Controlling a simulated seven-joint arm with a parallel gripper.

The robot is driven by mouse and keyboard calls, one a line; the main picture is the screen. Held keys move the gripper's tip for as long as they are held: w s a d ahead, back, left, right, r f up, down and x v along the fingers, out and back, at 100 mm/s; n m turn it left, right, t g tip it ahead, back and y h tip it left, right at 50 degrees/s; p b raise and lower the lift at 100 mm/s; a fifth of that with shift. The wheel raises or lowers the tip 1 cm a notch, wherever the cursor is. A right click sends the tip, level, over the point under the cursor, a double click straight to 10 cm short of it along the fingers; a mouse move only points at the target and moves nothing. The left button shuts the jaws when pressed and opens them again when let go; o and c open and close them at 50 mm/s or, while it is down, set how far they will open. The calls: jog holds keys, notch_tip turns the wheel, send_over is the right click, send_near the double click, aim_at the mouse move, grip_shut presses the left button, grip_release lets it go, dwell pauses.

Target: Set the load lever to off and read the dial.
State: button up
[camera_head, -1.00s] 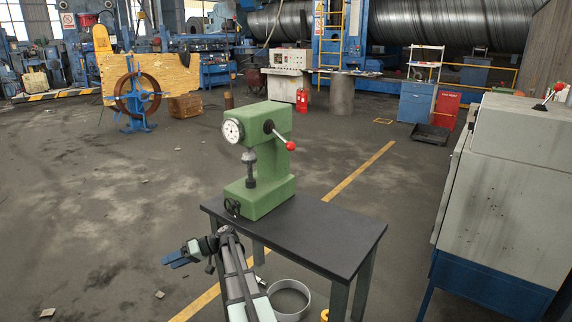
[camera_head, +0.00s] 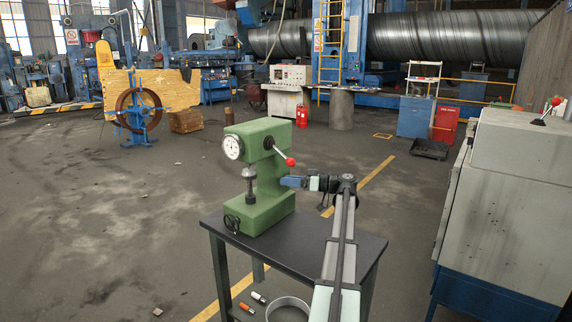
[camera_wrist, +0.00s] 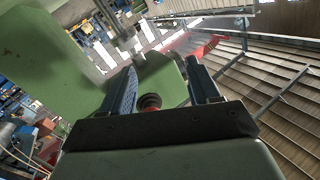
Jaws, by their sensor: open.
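The green hardness tester (camera_head: 262,205) stands on a dark table. Its round white dial (camera_head: 233,147) is on the head's left face; the reading is too small to tell. The load lever (camera_head: 281,153) slopes down to the right from a black hub and ends in a red ball (camera_head: 291,162). My gripper (camera_head: 284,181) is just below the ball, beside the tester's column. In the wrist view my gripper (camera_wrist: 162,82) is open, with a dark round piece and some red (camera_wrist: 151,103), probably the lever end, between the fingers' bases. I cannot tell whether they touch it.
The dark table (camera_head: 305,250) has bare top to the right of the tester, under my arm. A handwheel (camera_head: 232,223) sticks out at the tester's base. A grey cabinet (camera_head: 510,190) with its own red-knobbed lever (camera_head: 546,111) stands at the right.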

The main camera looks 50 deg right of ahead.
aim_at(283, 156)
jog(key=s+d+r+t+h, duration=0.1)
jog(key=s+d+r, duration=0.2)
jog(key=s, duration=0.2)
jog(key=s+d+r+h, duration=0.2)
jog(key=s+d, duration=0.1)
jog(key=s, duration=0.1)
jog(key=x, duration=1.3)
jog(key=shift+w+r+n, duration=0.15)
jog(key=shift+w+n, duration=0.1)
jog(key=shift+n, duration=0.05)
grip_shut()
